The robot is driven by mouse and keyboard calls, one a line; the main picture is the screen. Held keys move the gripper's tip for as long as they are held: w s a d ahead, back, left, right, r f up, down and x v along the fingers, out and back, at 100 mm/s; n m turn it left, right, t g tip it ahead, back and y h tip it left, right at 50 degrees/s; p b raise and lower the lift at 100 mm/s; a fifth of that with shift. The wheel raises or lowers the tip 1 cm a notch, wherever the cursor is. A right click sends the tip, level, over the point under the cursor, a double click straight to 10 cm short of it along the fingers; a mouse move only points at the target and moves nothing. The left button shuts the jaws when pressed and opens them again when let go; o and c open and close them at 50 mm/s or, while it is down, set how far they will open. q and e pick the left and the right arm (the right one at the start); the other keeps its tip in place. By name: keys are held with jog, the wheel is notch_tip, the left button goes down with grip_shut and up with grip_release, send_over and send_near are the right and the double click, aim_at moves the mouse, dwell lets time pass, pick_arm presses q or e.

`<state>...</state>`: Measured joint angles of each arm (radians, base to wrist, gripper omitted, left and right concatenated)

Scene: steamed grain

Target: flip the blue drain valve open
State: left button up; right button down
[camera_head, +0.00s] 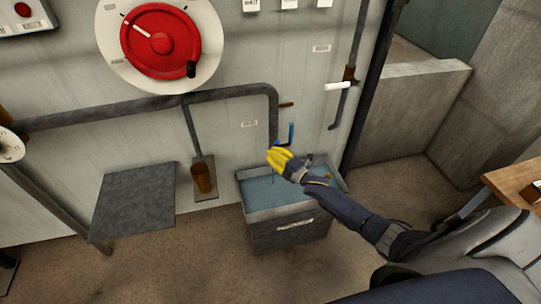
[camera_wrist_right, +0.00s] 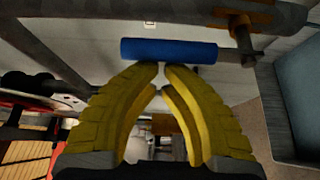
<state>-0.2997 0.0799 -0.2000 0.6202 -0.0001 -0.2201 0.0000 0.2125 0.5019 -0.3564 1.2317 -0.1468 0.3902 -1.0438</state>
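The blue drain valve handle (camera_head: 291,133) stands up from the lower end of the bent grey pipe (camera_head: 272,115), above a water-filled bin. In the right wrist view the blue handle (camera_wrist_right: 168,50) lies crosswise just beyond my fingertips. My right gripper (camera_head: 275,157) has yellow fingers and is just below and left of the handle. In the right wrist view its fingertips (camera_wrist_right: 162,72) are nearly together with nothing between them. Whether they touch the handle is unclear. My left gripper is not in view.
A grey bin (camera_head: 290,238) of water stands below the pipe. A red wheel (camera_head: 160,42) is on the wall, upper left. A white-handled lever (camera_head: 338,86) is on the pipe at right. A grey shelf (camera_head: 135,200) is at left, and a wooden table (camera_head: 515,183) at right.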

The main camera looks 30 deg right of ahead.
dwell(0.5)
jog(key=s, duration=0.9)
jog(key=shift+s+a, duration=0.25)
jog(key=shift+a, duration=0.15)
dwell(0.5)
